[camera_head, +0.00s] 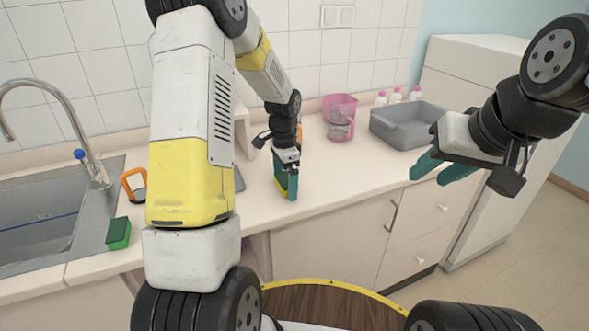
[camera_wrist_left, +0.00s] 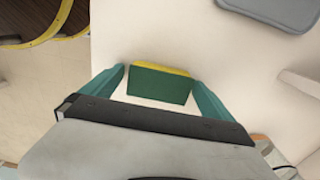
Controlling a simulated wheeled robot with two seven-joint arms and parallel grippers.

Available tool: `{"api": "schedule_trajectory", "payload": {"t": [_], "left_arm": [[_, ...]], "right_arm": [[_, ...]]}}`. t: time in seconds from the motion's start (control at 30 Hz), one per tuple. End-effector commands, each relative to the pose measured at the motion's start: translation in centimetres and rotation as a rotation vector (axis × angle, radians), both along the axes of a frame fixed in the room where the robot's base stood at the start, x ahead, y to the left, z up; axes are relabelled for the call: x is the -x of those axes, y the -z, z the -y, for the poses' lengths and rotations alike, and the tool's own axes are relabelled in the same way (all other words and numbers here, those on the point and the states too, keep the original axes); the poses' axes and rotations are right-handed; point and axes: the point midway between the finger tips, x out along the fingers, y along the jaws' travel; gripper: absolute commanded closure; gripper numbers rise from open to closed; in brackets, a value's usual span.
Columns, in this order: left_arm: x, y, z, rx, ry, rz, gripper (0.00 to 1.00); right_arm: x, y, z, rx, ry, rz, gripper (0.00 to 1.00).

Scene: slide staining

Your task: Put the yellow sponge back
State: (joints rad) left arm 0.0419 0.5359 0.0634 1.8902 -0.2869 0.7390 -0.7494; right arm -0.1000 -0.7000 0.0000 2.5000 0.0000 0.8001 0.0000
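The yellow sponge (camera_head: 281,187), with a dark green face, is at the worktop in the head view, partly hidden by my left gripper (camera_head: 287,190). In the left wrist view the sponge (camera_wrist_left: 160,84) lies between the teal fingertips of my left gripper (camera_wrist_left: 160,74). A narrow gap shows on the sponge's left side; its right edge is very close to the other finger, and I cannot tell if they touch. My left gripper looks open around the sponge. My right gripper (camera_head: 432,174) is open and empty, off to the right in front of the counter.
A pink container (camera_head: 341,118), a grey tub (camera_head: 404,126) and pink-capped bottles (camera_head: 396,95) stand at the back. The worktop (camera_head: 350,172) right of my left gripper is clear.

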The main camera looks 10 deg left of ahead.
Motion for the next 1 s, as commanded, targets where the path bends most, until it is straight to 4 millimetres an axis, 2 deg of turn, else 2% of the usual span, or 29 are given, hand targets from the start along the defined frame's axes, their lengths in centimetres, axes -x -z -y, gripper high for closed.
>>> {"api": "schedule_trajectory", "payload": {"t": [0.27, 0.37, 0.47, 0.8, 1.0], "left_arm": [[0.0, -0.1, 0.0, 0.0, 0.0, 0.0, 0.02], [-0.1, -0.7, 0.0, 0.0, 0.0, 0.004, 0.02], [-0.1, -2.2, 0.0, -0.001, 0.0, 0.004, 0.02], [-0.1, -9.4, 0.0, -0.001, 0.0, 0.004, 0.02], [0.0, -11.8, 0.0, 0.0, 0.0, 0.001, 0.02]], "right_arm": [[0.0, 0.0, 0.0, 0.0, 0.0, 0.0, 0.64], [0.0, 0.0, 0.0, 0.0, 0.0, 0.0, 0.64], [0.0, 0.0, 0.0, 0.0, 0.0, 0.0, 0.64], [0.0, 0.0, 0.0, 0.0, 0.0, 0.0, 0.64], [0.0, 0.0, 0.0, 0.0, 0.0, 0.0, 0.64]]}}
